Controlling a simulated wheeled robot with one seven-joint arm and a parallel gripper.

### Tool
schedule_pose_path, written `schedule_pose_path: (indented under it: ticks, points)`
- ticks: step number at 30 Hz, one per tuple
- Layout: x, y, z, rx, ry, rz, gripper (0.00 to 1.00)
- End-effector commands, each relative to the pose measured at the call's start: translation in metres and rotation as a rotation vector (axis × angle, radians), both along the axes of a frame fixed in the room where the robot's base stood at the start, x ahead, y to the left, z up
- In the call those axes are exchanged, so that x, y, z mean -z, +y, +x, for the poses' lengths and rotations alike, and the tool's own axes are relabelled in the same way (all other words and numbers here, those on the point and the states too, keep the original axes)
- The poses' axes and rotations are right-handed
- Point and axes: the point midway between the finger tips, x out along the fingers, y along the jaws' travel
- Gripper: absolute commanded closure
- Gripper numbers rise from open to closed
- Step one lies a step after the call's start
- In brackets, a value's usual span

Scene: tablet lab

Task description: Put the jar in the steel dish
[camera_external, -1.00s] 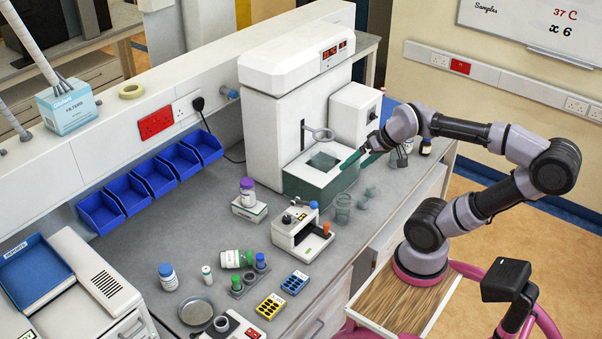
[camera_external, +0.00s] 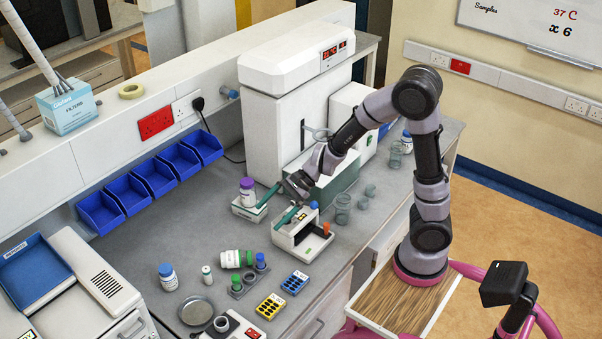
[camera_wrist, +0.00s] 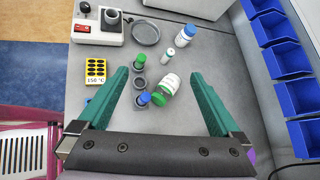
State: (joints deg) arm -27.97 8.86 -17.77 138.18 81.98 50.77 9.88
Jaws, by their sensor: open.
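The steel dish (camera_external: 195,311) is a shallow, round grey dish on the bench at front left; it looks empty in the wrist view (camera_wrist: 145,33). A white jar with a green lid (camera_external: 231,259) lies on its side beside the vial rack; it also shows in the wrist view (camera_wrist: 171,84). A white jar with a blue lid (camera_external: 168,278) stands left of it, and a purple-lidded jar (camera_external: 247,192) stands on a small box. My gripper (camera_external: 277,205) is open and empty above the bench; in the wrist view its green fingers (camera_wrist: 158,75) frame the lying jar from a distance.
The vial rack (camera_wrist: 139,82) with capped vials is close by the lying jar. A white device (camera_external: 304,238) stands below my gripper. A stirrer (camera_external: 234,326) stands beside the dish. Blue bins (camera_external: 127,194) line the wall. The bench between bins and jars is bare.

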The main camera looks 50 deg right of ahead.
Motion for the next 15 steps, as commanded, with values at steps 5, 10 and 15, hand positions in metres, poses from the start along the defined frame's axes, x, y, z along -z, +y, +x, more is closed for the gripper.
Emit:
schedule_pose_path:
  ticks: [5,10,15]
  points:
    - [0.083,0.014,0.035,0.277,0.196,0.039,0.00]
    - [0.139,0.010,0.053,0.488,0.281,0.039,0.00]
    - [0.164,0.004,0.062,0.586,0.304,0.036,0.00]
